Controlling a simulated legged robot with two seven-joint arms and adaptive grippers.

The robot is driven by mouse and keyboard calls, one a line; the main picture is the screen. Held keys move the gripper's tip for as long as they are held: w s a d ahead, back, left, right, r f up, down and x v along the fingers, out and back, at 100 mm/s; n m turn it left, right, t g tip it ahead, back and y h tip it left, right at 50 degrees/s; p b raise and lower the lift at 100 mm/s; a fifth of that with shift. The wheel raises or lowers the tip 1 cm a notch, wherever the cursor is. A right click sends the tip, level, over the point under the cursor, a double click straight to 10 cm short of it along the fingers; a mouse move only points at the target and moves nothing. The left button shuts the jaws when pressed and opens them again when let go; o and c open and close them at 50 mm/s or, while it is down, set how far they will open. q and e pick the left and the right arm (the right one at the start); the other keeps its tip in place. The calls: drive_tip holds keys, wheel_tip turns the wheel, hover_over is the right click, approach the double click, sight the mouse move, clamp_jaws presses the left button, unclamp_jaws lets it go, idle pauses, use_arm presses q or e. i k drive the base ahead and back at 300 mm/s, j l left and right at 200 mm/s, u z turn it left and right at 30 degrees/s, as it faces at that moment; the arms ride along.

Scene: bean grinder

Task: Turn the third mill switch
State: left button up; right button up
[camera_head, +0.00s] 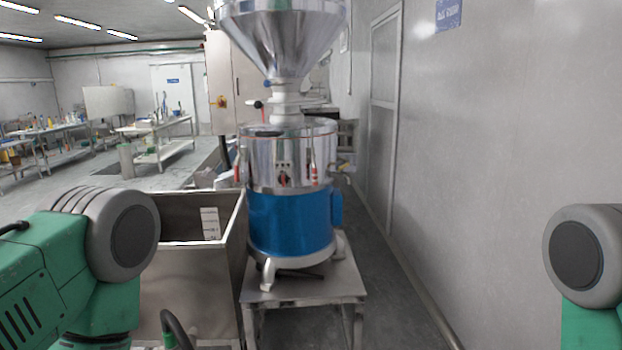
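The mill (290,222) stands ahead near the middle of the head view. It has a large steel hopper (285,38) on top, a shiny steel drum and a blue lower band. A small switch (284,180) shows on the front of the steel drum, with small marks just above it. A red-handled part (314,174) is to its right and another red part (238,172) is at the drum's left edge. The switch's setting is too small to tell. My green and grey arms show at the lower left and lower right, apart from the mill. Neither gripper is in view.
The mill stands on a low metal stand (340,283). An open steel bin (195,275) is close on its left. A grey wall (500,150) runs along the right, with a narrow strip of floor (385,290) between. Work tables (165,150) stand far left.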

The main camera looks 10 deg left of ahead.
sight(282, 179)
drive_tip(key=i+z, duration=0.25)
drive_tip(key=i, duration=0.2)
drive_tip(key=i+j+z, duration=0.2)
drive_tip(key=i, duration=0.2)
drive_tip(key=i+j+z, duration=0.25)
drive_tip(key=i, duration=0.2)
drive_tip(key=i+l+u, duration=0.15)
drive_tip(key=i+l, duration=0.2)
drive_tip(key=i+l+u, duration=0.15)
drive_tip(key=u, duration=0.25)
